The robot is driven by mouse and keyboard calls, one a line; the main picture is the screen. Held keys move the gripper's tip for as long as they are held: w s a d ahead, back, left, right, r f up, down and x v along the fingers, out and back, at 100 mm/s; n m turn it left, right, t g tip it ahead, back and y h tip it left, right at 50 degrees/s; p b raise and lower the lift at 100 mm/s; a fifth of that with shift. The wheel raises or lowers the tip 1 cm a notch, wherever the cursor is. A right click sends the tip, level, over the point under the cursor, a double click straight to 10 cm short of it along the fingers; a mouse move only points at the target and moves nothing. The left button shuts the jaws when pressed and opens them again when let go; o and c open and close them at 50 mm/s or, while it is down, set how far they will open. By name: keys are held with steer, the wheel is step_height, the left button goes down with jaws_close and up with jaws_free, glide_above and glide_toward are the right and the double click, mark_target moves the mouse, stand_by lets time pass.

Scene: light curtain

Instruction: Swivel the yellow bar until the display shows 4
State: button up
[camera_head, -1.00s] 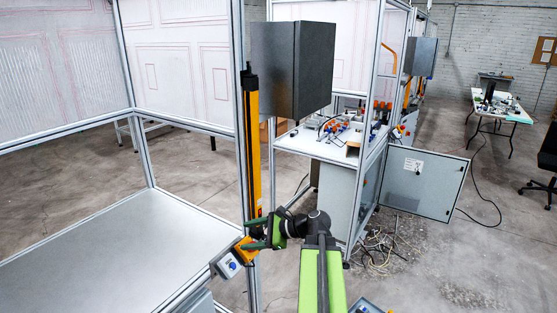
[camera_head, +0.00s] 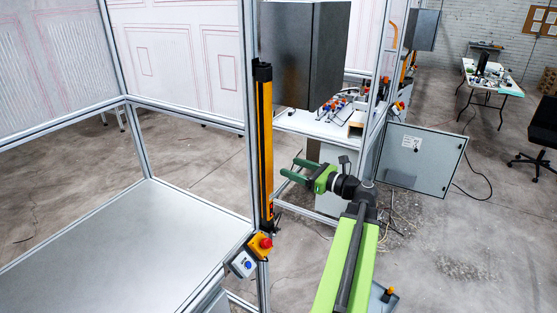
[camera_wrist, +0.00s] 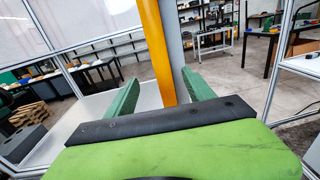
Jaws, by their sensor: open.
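The yellow bar (camera_head: 265,150) stands upright with black ends, fixed along the silver frame post. It also shows in the wrist view (camera_wrist: 157,50), where it appears between my fingers. My gripper (camera_head: 288,167) has green fingers spread apart and is empty. In the head view its tips point left at the lower half of the bar, just to its right and apart from it. In the wrist view both fingers (camera_wrist: 160,77) flank the bar, but how far ahead it lies is hard to tell. No display with a readable number is visible.
Below the bar, a yellow box with a red button (camera_head: 265,243) and a grey box with a blue button (camera_head: 243,264) sit at the frame corner. A metal table (camera_head: 130,240) fills the left. A dark grey box (camera_head: 300,55) hangs behind the bar.

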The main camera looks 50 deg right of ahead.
mark_target(270, 158)
steer(key=shift+w+d+r, duration=0.1)
steer(key=shift+w+r, duration=0.05)
steer(key=shift+w, duration=0.15)
steer(key=w, duration=0.3)
steer(key=w+a, duration=0.1)
steer(key=w, duration=0.6)
steer(key=shift+a, duration=0.3)
steer(key=shift+s, duration=0.15)
steer(key=shift+c, duration=0.3)
steer(key=shift+c, duration=1.1)
steer(key=c, duration=1)
